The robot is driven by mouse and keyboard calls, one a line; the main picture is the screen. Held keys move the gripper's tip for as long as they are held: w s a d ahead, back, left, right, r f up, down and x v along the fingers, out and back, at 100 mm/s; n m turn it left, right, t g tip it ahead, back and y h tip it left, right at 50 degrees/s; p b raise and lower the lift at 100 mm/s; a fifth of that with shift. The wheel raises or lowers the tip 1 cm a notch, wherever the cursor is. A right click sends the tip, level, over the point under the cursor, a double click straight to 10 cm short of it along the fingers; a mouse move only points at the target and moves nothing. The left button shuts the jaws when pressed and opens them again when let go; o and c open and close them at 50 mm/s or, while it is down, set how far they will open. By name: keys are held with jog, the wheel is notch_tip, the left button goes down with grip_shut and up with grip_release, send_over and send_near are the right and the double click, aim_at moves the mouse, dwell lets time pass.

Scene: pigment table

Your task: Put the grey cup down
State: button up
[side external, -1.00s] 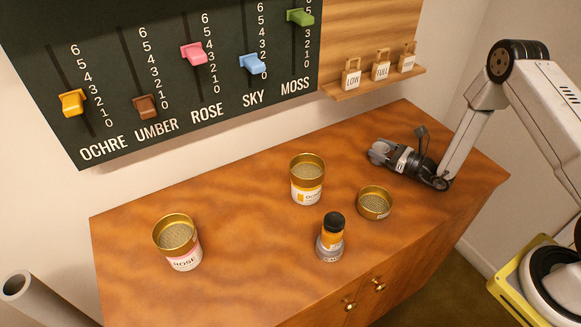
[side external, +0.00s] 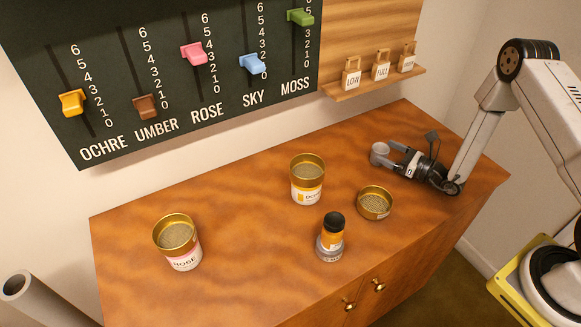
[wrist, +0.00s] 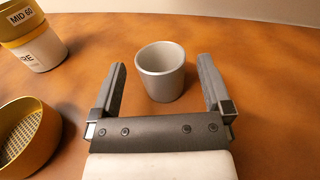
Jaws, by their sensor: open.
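The small grey cup (side external: 379,154) stands upright on the wooden table near the back right. In the wrist view the cup (wrist: 160,85) is just ahead of my gripper, centred between the fingers. My gripper (side external: 393,157) is open, low over the table, and holds nothing. In the wrist view a clear gap shows on each side of the cup, between it and the fingers.
A shallow gold sieve dish (side external: 375,207) and the ochre tin (side external: 307,190) are left of my gripper. A black-capped bottle (side external: 331,240) is near the front, the rose tin (side external: 183,252) far left. Table around the cup is clear.

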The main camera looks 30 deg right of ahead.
jog(key=v, duration=0.9)
jog(key=shift+s, duration=0.1)
dwell(0.4)
